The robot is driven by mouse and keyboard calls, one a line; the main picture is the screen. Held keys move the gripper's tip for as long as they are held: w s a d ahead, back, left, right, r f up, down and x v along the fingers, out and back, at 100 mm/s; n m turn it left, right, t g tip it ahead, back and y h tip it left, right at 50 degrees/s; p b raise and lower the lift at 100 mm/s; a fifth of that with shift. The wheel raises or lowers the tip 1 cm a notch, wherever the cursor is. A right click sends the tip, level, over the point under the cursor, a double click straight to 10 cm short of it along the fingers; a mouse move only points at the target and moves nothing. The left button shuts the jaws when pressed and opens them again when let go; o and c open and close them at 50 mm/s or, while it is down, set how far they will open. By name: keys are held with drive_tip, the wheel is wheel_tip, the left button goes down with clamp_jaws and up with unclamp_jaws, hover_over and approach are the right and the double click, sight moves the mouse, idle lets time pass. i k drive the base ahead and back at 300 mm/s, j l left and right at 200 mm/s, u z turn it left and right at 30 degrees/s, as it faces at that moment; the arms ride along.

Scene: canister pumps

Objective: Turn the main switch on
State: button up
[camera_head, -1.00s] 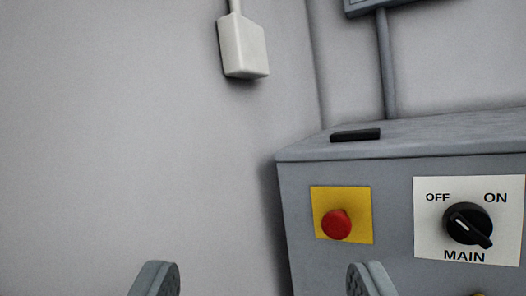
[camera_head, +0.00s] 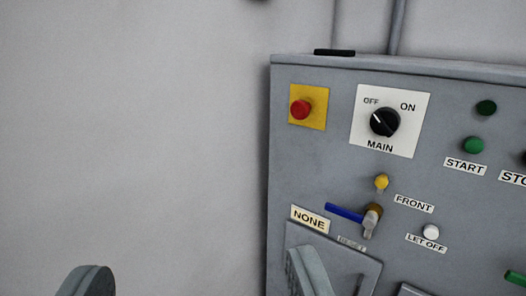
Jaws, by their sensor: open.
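The main switch (camera_head: 384,122) is a round black knob on a white plate marked OFF, ON and MAIN, on the upper part of the grey panel. Its white pointer line slants up and left, toward OFF. My gripper (camera_head: 198,280) shows at the bottom edge with its two grey fingers wide apart and nothing between them. It is lower and to the left of the switch in the picture, not touching it. The right finger overlaps the lower left of the panel in view.
A red button (camera_head: 300,109) on a yellow plate sits left of the switch. Right are a green START button (camera_head: 473,145) and a dark green one above. Bare wall fills the left.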

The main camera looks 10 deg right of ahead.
sight(385, 121)
drive_tip(key=k+l+z, duration=0.35)
drive_tip(key=k+l, duration=0.25)
drive_tip(key=k+l+z, duration=0.15)
drive_tip(key=k+l, duration=0.25)
drive_tip(key=k+l+z, duration=0.15)
drive_tip(key=k+l, duration=0.2)
drive_tip(key=k+l+z, duration=0.2)
drive_tip(key=l, duration=0.3)
drive_tip(key=k+l+z, duration=0.15)
drive_tip(key=k+l, duration=0.2)
drive_tip(key=l, duration=0.15)
drive_tip(key=i+j+u, duration=0.1)
drive_tip(key=j, duration=0.4)
drive_tip(key=i+j+u, duration=0.1)
drive_tip(key=i+j, duration=0.15)
drive_tip(key=j, duration=0.3)
drive_tip(key=i+j+u, duration=0.1)
drive_tip(key=i+j, duration=0.15)
drive_tip(key=j, duration=0.25)
drive_tip(key=i+j+u, duration=0.1)
drive_tip(key=j, duration=0.35)
drive_tip(key=i+j+u, duration=0.1)
drive_tip(key=i+j, duration=0.25)
drive_tip(key=i+j+u, duration=0.15)
drive_tip(key=j, duration=0.4)
drive_tip(key=i, duration=0.1)
